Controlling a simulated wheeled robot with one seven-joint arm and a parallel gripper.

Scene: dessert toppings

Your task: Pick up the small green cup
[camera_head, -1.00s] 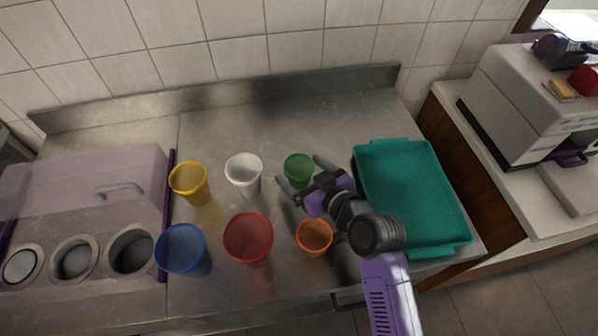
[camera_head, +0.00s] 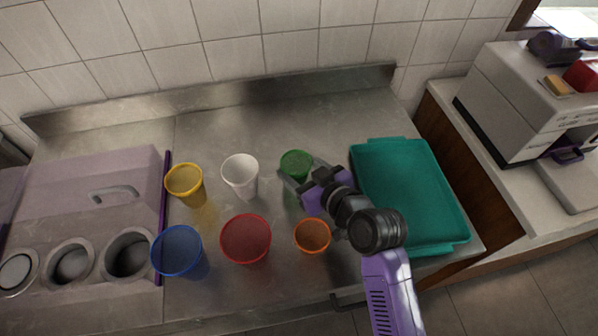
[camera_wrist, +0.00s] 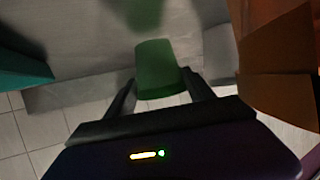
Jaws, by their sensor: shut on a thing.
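In the wrist view the green cup (camera_wrist: 158,68) sits between the two dark fingers of my gripper (camera_wrist: 160,92). My gripper (camera_head: 300,182) reaches the cup from the front right in the head view and is shut on it. The cup's lower part is partly hidden by my gripper in the head view.
A white cup (camera_head: 240,177) and a yellow cup (camera_head: 186,186) stand to the left. Blue (camera_head: 178,252), red (camera_head: 246,240) and orange (camera_head: 312,237) cups stand in front. The teal tray (camera_head: 408,195) lies close on the right. Bare counter (camera_head: 240,125) lies behind the cups.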

